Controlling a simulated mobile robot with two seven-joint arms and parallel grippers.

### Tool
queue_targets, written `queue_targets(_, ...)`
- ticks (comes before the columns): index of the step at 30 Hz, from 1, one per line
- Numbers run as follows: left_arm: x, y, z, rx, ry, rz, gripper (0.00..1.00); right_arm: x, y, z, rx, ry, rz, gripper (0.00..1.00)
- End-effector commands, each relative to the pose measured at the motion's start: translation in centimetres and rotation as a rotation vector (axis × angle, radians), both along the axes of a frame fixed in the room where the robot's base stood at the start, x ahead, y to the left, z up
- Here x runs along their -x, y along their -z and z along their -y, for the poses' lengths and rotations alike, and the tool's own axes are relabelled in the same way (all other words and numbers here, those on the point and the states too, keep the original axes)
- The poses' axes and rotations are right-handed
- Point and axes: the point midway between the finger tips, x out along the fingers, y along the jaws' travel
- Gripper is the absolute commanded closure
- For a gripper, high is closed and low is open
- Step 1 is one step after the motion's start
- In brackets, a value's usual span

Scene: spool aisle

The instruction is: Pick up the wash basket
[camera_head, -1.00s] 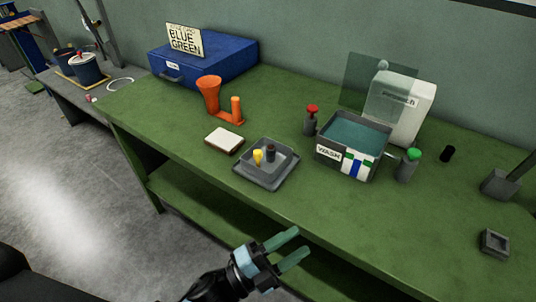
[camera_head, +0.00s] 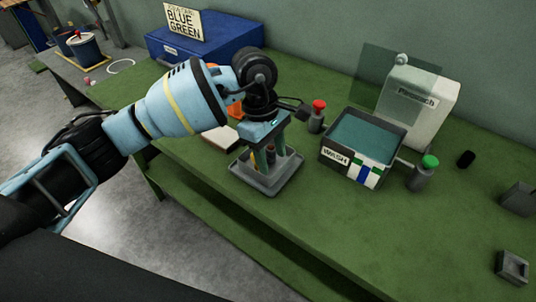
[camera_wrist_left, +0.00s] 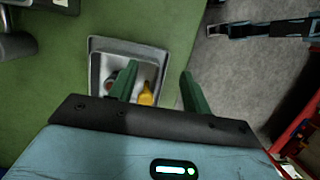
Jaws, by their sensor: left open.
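A small grey square basket (camera_head: 268,178) sits in a shallow grey tray (camera_head: 268,193) near the front edge of the green bench. It holds a yellow piece (camera_wrist_left: 147,96) and a dark round piece, seen in the left wrist view. My left gripper (camera_head: 269,158) points down at the basket. Its two green fingers are apart with nothing gripped; in the left wrist view (camera_wrist_left: 158,72) one finger overlaps the basket. I cannot tell whether the fingers touch it. A grey tank labelled WASH (camera_head: 335,157), with teal liquid, stands to the right. My right gripper is not in view.
A white block (camera_head: 222,138) and a blue case (camera_head: 200,40) are behind my left arm. The bench front right of the tray is clear.

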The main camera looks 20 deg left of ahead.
Motion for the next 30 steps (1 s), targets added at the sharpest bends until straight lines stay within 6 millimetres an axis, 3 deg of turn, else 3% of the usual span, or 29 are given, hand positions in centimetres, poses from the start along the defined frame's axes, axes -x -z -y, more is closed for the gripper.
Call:
queue_targets(1,-1.0,-1.1,-1.5,-0.065,0.006,0.037,0.51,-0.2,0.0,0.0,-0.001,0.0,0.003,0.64)
queue_targets(4,-2.2,-2.5,-3.4,-0.156,0.013,0.078,0.51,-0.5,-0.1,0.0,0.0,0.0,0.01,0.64)
queue_targets(11,-2.8,-3.3,-4.6,-0.211,0.016,0.1,0.51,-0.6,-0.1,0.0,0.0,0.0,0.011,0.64)
queue_targets(30,-2.2,0.8,-4.6,-0.207,0.015,0.097,0.51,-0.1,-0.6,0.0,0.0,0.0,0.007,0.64)
